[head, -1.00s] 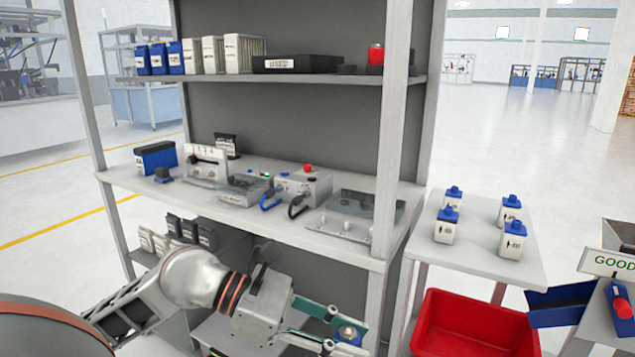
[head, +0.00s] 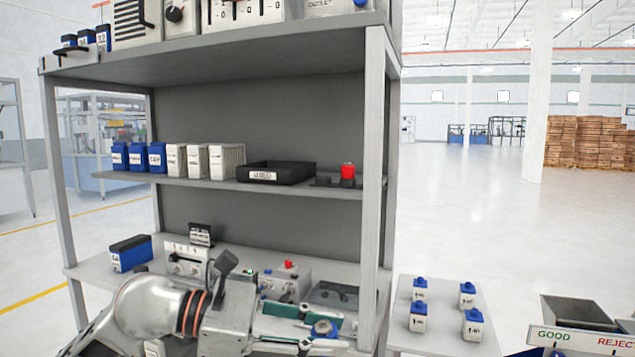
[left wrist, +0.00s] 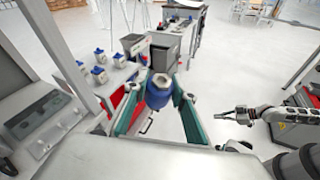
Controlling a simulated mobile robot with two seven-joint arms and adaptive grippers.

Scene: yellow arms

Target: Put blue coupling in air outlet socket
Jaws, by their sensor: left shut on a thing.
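My left gripper (head: 322,331) is shut on the blue coupling (head: 323,327), in front of the rack's lower visible shelf, near its right post. In the left wrist view, the blue coupling (left wrist: 159,93) sits between the green fingers, with a pale hexagonal top. I cannot pick out the air outlet socket for certain. A grey device with a red button (head: 287,279) stands on that shelf beside a dark-topped plate (head: 338,292); my left arm hides part of this area. My right gripper (left wrist: 232,116) shows in the left wrist view, apart and empty-looking; its jaw opening is unclear.
The rack's right post (head: 374,180) stands close to my left gripper. A side table (head: 445,341) holds several white bottles with blue caps. A GOOD/REJECT sign (head: 585,338) with a grey bin stands at the right. A black tray (head: 275,172) lies on the shelf above.

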